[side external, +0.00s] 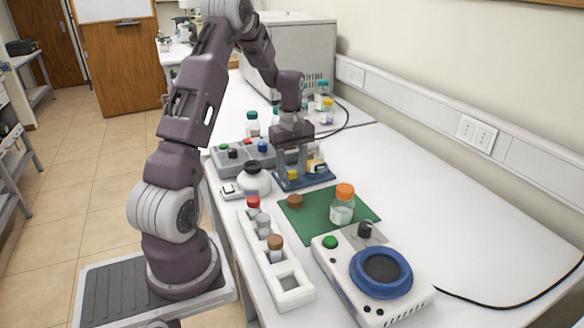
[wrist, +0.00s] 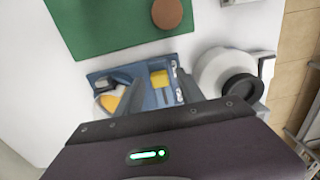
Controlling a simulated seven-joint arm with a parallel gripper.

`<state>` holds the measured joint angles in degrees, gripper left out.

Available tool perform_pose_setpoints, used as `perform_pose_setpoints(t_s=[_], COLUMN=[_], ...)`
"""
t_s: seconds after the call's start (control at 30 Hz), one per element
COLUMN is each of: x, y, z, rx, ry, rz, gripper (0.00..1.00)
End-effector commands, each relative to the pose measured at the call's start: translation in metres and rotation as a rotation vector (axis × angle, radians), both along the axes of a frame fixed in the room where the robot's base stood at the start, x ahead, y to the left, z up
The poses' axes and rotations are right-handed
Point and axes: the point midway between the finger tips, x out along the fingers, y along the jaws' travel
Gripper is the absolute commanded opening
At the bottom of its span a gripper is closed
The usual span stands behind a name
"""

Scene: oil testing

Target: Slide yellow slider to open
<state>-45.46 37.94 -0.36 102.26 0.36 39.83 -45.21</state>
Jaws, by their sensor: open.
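The yellow slider (side external: 292,174) is a small yellow block on a blue device (side external: 318,181) on the white bench. In the wrist view the yellow slider (wrist: 160,77) sits on the side of the blue device (wrist: 148,98) near the white bottle. My gripper (side external: 293,164) points down, low over the device, with its fingers apart. In the wrist view my gripper (wrist: 155,88) has its fingers on either side of the slider area. I cannot tell whether a finger touches the slider. The gripper body hides the near part of the device.
A white bottle with a black cap (side external: 253,180) stands close left of the device, and a grey button box (side external: 238,158) is behind it. A green mat (side external: 318,222) holds an orange-capped bottle (side external: 342,208). A vial rack (side external: 290,289) and hotplate (side external: 398,305) are nearer. The bench's right side is clear.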

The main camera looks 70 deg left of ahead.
Motion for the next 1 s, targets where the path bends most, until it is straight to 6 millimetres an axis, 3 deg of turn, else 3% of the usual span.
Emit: perform_pose_setpoints(t_s=[0.13, 0.37, 1.0], x=[0.0001, 0.0002, 0.0003], y=[-0.0002, -0.0003, -0.0005], z=[0.0004, 0.0006, 0.0012], rx=[0.000, 0.000, 0.000], ry=[0.000, 0.000, 0.000], rz=[-0.001, -0.002, -0.002], gripper=[0.43, 0.00, 0.00])
